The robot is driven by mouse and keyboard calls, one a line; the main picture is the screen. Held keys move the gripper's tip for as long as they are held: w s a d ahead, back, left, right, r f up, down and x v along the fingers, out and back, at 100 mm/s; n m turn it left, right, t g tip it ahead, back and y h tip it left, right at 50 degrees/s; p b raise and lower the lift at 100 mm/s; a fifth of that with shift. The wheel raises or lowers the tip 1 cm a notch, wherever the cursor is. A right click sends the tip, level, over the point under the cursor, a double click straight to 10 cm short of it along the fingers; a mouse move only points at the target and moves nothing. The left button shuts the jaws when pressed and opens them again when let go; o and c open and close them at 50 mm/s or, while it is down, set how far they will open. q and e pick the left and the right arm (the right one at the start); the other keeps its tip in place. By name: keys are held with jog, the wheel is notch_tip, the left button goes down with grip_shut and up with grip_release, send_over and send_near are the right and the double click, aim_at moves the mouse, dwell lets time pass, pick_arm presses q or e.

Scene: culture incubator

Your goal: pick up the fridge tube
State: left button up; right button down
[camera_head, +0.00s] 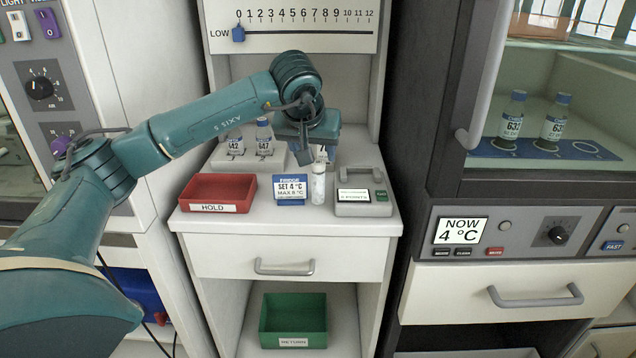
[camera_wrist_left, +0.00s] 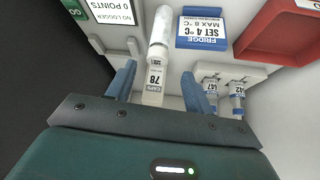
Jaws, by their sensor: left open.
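A slim clear-and-white tube (camera_head: 318,184) stands on the counter, just right of the blue-and-white sign reading "FRIDGE SET 4 °C" (camera_head: 290,188). In the left wrist view the tube (camera_wrist_left: 158,52) carries a label reading 78. My left gripper (camera_head: 318,151) is at the tube's upper end, seen from the head. In the wrist view its two blue fingers (camera_wrist_left: 158,76) are apart, with the tube showing between them. I cannot tell whether either finger touches it. My right gripper is not in view.
A red HOLD tray (camera_head: 217,193) lies left of the sign, and a grey logger box (camera_head: 364,196) is close right of the tube. Two blue-capped vials (camera_head: 264,137) stand behind on a white block. A green RETURN bin (camera_head: 293,315) sits below the drawer.

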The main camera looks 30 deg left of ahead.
aim_at(318, 162)
pick_arm(q)
jog(key=x, duration=0.6)
jog(key=shift+d+f, duration=0.2)
jog(key=shift+f, duration=0.3)
jog(key=shift+c, duration=0.5)
jog(key=shift+r, duration=0.1)
jog(key=c, duration=1)
